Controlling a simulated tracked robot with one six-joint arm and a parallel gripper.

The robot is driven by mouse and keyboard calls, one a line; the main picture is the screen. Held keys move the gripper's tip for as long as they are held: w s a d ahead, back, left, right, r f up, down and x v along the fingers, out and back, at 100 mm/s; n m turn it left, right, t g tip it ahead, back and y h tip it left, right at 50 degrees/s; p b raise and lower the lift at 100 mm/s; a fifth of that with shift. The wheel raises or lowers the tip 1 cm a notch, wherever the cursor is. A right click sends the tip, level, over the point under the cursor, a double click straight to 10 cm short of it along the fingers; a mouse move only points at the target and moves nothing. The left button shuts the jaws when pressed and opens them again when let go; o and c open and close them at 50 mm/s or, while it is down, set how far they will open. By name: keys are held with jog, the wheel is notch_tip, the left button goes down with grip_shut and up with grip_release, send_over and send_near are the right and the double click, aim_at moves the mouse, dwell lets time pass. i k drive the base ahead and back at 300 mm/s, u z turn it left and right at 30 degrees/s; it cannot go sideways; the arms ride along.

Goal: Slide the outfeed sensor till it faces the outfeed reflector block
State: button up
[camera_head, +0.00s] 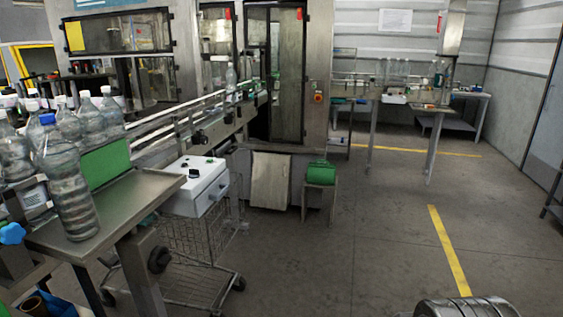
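The conveyor (185,125) runs from the bottles at left back to the machine. Small dark fittings (200,137) sit along its near side. I cannot tell whether one of them is the outfeed sensor, and I cannot pick out the outfeed reflector block. A clear bottle (231,77) stands on the far part of the conveyor. My gripper is not in view.
Several bottles crowd the left, with a blue-capped one (67,180) on the steel table (140,197). A wire cart (190,262) stands below a white control box (200,184). A side table (437,109) stands at back right. The floor (345,235) at centre right is clear.

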aim_at(245, 93)
jog(key=i, duration=2)
jog(key=u, duration=0.6)
jog(key=i, duration=1)
